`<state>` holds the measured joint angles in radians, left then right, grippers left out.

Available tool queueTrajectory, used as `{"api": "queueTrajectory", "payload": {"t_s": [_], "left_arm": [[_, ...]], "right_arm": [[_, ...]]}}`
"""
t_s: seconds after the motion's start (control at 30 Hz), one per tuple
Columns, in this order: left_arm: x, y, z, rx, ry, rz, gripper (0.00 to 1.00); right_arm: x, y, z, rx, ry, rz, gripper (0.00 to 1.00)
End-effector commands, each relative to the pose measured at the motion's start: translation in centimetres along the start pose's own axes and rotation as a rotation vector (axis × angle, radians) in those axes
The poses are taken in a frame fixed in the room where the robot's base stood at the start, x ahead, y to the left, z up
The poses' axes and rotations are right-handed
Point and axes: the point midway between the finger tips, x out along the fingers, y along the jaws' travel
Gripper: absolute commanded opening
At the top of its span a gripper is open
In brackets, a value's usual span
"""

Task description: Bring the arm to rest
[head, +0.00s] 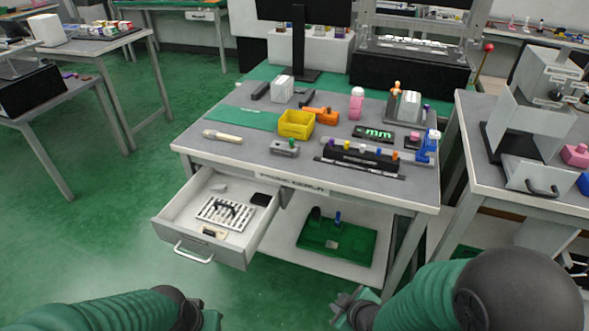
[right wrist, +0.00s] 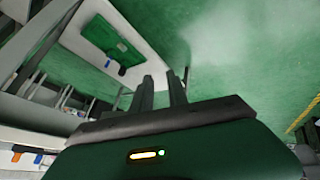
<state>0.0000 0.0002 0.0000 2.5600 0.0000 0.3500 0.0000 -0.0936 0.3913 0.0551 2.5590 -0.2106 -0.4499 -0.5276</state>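My right arm (head: 440,295) comes in at the lower right of the head view, with a green sleeve and a dark round joint. My right gripper (head: 345,306) is low in front of the workbench, apart from it. In the right wrist view the right gripper (right wrist: 163,80) shows two dark fingers with a gap between them and nothing held. My left arm (head: 115,310) lies along the bottom left of the head view. My left gripper (head: 210,320) is only partly in view at the bottom edge, so its fingers cannot be made out.
A grey workbench (head: 225,150) holds a yellow bin (head: 296,124), a black block with coloured knobs (head: 360,161) and a blue fixture (head: 427,148). Its drawer (head: 170,215) stands open. A green tray (head: 337,243) lies on the lower shelf. A side table (head: 470,130) stands right. Green floor is free left.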

Motion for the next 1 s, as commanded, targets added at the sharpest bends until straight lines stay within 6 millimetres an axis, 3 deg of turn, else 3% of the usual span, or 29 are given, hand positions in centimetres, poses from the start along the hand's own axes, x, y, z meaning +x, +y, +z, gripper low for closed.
{"api": "queueTrajectory", "payload": {"t_s": [0.03, 0.13, 0.37, 0.4, 0.67, 0.9, 1.0], "left_arm": [[0.0, 0.0, 0.0, 0.0, 0.0, 0.0, 0.36], [0.0, 0.0, 0.0, 0.0, 0.0, 0.0, 0.36], [0.0, 0.0, 0.0, 0.0, 0.0, 0.0, 0.36], [-2.4, 0.0, -0.5, 0.0, -0.002, 0.0, 0.36], [-10.9, 0.0, -2.6, 0.0, 0.001, 0.0, 0.36], [-21.9, 0.0, -5.2, 0.0, 0.001, 0.0, 0.36], [-24.7, 0.0, -5.9, 0.0, 0.001, 0.0, 0.36]], "right_arm": [[-1.4, 1.3, 1.1, 0.11, -0.063, 0.014, 0.2], [-4.3, 2.3, 3.7, 0.357, -0.2, 0.023, 0.2], [-11.2, 1.4, 7.3, 0.858, -0.433, 0.028, 0.2], [-13.2, 2.0, 6.1, 0.862, -0.44, 0.025, 0.2], [-19.9, 4.7, 1.8, 0.852, -0.441, 0.022, 0.2], [-28.9, 8.3, -3.9, 0.849, -0.441, 0.022, 0.2], [-31.2, 9.2, -5.4, 0.849, -0.441, 0.021, 0.2]]}}
